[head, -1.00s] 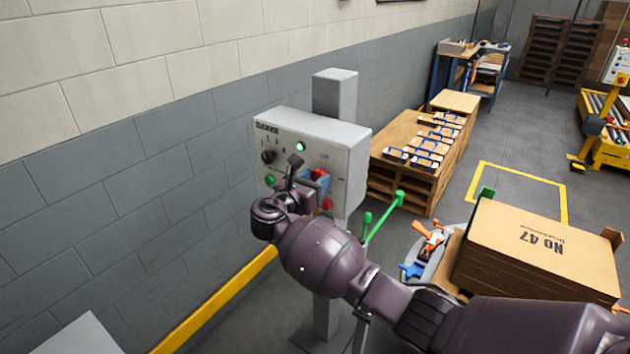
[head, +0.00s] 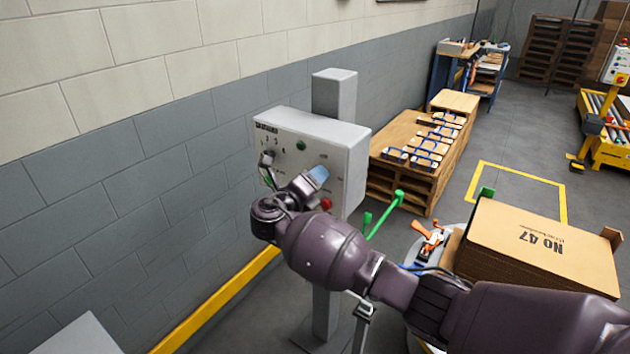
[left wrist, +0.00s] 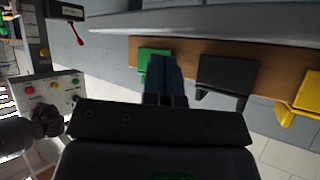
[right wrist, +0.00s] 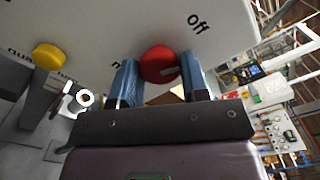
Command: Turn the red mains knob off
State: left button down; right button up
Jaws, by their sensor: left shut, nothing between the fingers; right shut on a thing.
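The red mains knob (right wrist: 158,64) is on the grey control box (head: 345,155), between the "off" marking and a partly hidden marking to its left. A pale mark on the knob points right and slightly up in the right wrist view. My right gripper (right wrist: 158,82) is shut on the knob, a blue finger on each side. My left gripper (left wrist: 163,78) is shut and empty, seen only in the left wrist view.
A pallet stack (head: 410,185), a brown carton stack (head: 540,245) and green rods (head: 385,215) stand to the right. The wall is close on the left.

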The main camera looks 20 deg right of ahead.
jog(key=shift+n, duration=2)
jog(key=o, duration=0.9)
jog(key=shift+s+a, duration=0.1)
jog(key=v, duration=1)
jog(key=shift+s+a, duration=0.25)
